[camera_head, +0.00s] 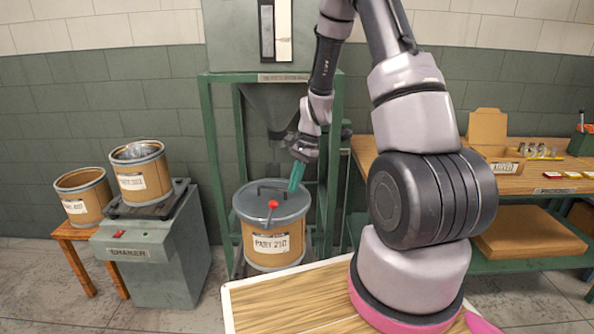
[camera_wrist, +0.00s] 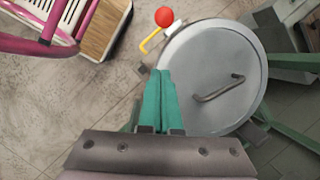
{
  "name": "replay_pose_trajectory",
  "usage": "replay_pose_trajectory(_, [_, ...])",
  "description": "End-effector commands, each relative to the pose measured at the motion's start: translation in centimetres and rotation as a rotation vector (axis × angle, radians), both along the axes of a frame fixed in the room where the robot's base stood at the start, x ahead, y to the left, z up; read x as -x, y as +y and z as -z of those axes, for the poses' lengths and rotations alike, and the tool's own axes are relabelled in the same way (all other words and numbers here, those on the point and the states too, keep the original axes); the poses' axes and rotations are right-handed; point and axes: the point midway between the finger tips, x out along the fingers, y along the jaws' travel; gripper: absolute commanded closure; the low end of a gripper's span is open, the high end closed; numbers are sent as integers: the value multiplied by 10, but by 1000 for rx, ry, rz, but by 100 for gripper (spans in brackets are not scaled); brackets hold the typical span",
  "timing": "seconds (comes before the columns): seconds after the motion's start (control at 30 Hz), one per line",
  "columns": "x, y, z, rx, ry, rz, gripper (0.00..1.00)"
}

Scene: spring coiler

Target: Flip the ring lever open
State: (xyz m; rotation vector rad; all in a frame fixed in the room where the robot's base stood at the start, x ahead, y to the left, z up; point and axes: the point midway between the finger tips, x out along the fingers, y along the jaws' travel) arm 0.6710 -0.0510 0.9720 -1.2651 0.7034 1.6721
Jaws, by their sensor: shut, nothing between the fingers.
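The drum (camera_head: 270,242) labelled PART 210 stands under the hopper, with a grey lid (camera_head: 250,208) on top. The ring lever has a red ball knob (camera_head: 273,204) at the front of the rim. In the wrist view the red knob (camera_wrist: 165,16) sits on a yellow lever arm (camera_wrist: 150,41) beside the lid's rim. My gripper (camera_head: 294,187) has teal fingers, shut and empty, pointing down near the right of the lid. In the wrist view the fingertips (camera_wrist: 157,73) overlap the lid's rim, apart from the lever. Whether they touch the rim cannot be told.
The lid carries a raised bar handle (camera_wrist: 218,88). Green frame posts (camera_head: 216,170) stand around the drum. A shaker (camera_head: 150,250) with a drum on it stands left; a workbench (camera_head: 535,183) stands right. My wooden-topped base is in front.

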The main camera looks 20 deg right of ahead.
Motion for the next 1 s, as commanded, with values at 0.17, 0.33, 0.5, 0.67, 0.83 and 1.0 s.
replay_pose_trajectory(0.17, [7, 18, 21, -1, -1, -3, 100])
replay_pose_trajectory(0.33, [16, 36, 19, 0, -1, -2, 100])
replay_pose_trajectory(0.5, [19, 43, 18, 0, 0, 0, 100])
replay_pose_trajectory(0.67, [19, 43, 18, 0, -1, 0, 100])
replay_pose_trajectory(0.83, [19, 44, 18, 0, -2, -1, 100])
replay_pose_trajectory(1.0, [12, 63, 10, 1, -4, -5, 100])
